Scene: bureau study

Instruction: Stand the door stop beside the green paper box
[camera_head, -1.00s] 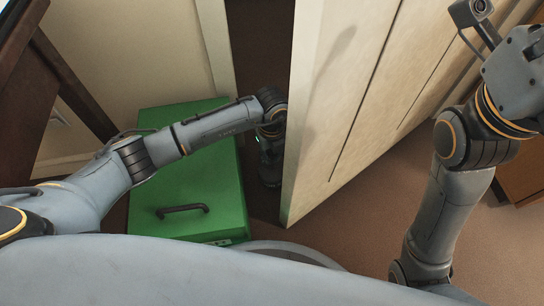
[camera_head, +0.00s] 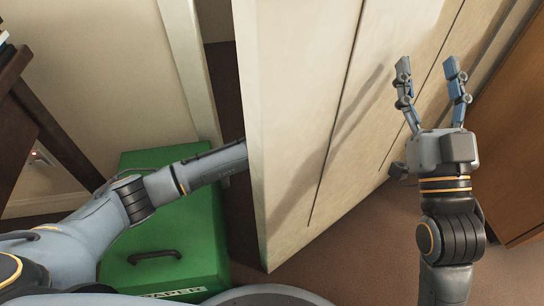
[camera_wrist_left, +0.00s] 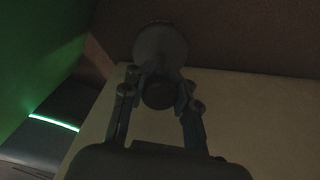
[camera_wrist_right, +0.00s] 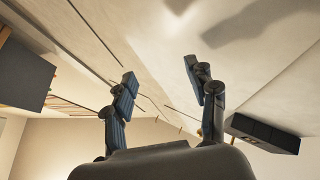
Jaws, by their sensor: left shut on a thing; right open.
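The green paper box (camera_head: 165,225) stands on the floor at the left in the head view, with a dark handle on its side. Its green side (camera_wrist_left: 35,50) also shows at the left of the left wrist view. My left gripper (camera_wrist_left: 160,90) is hidden behind the door in the head view. In the left wrist view it is shut on the door stop (camera_wrist_left: 160,45), a dark, round-based piece, dim in shadow. The carpet lies beyond the stop; I cannot tell whether they touch. My right gripper (camera_head: 430,70) is open and empty, raised before the door.
The pale door (camera_head: 320,120) stands open between my arms and hides the left forearm's end. A wooden cabinet (camera_head: 520,140) is at the right. Dark wooden furniture (camera_head: 40,120) is at the far left. Carpet (camera_head: 370,240) is clear in front of the door.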

